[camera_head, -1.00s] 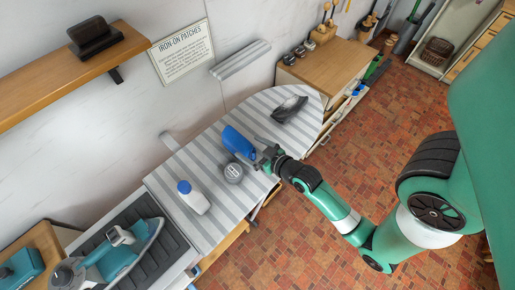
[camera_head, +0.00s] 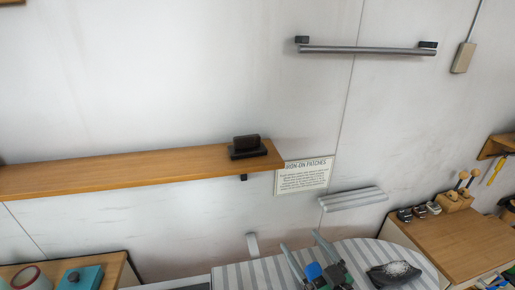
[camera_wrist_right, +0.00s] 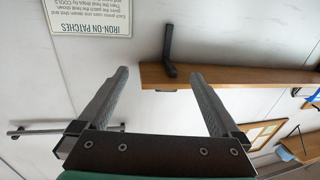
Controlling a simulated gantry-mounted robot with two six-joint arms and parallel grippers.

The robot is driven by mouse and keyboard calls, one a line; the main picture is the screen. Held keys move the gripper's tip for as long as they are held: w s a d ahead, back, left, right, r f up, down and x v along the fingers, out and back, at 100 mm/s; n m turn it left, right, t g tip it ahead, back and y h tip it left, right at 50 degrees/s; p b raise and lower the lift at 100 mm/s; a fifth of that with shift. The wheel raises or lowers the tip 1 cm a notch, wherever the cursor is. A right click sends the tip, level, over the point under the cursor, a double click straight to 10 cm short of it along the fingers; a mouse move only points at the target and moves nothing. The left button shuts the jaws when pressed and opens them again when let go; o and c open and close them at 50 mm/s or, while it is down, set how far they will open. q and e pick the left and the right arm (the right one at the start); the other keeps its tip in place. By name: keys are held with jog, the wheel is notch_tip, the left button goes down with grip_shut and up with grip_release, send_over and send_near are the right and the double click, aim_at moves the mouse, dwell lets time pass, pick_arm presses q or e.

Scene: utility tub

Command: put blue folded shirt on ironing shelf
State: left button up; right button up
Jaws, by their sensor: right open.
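My right gripper (camera_head: 310,254) is at the bottom of the head view, its two grey fingers pointing up in front of the ironing board. It is open, and in the right wrist view the space between its fingers (camera_wrist_right: 155,95) is empty. A small blue patch (camera_head: 314,271) shows between the fingers in the head view; I cannot tell whether it is the folded shirt. The wooden wall shelf (camera_head: 110,176) runs in from the left and also shows, upside down, in the right wrist view (camera_wrist_right: 235,76). My left gripper is not in view.
A dark block (camera_head: 246,147) stands at the shelf's right end; the rest of its top looks clear. The striped board (camera_head: 262,274) carries a dark iron (camera_head: 393,271). A patches sign (camera_head: 303,176), a small striped ledge (camera_head: 352,199) and a metal rail (camera_head: 367,50) are on the wall.

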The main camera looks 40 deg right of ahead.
jog(key=w+a+r+n+t+y, duration=0.1)
jog(key=a+r+t+y, duration=0.2)
jog(key=r, duration=0.7)
jog(key=w+a+r+n+t, duration=0.1)
jog(key=w+a+r+t, duration=0.1)
jog(key=a+r, duration=0.5)
jog(key=w+a+r+n+t+y, duration=0.1)
jog(key=a+r+t+y, duration=0.15)
jog(key=r, duration=0.95)
jog(key=s+a+r+n+t+y, duration=0.1)
jog(key=s+a+r, duration=0.4)
jog(key=r, duration=0.6)
jog(key=shift+s+a+r+t+y, duration=0.2)
jog(key=shift+r+t+y, duration=0.15)
jog(key=shift+t+y, duration=0.45)
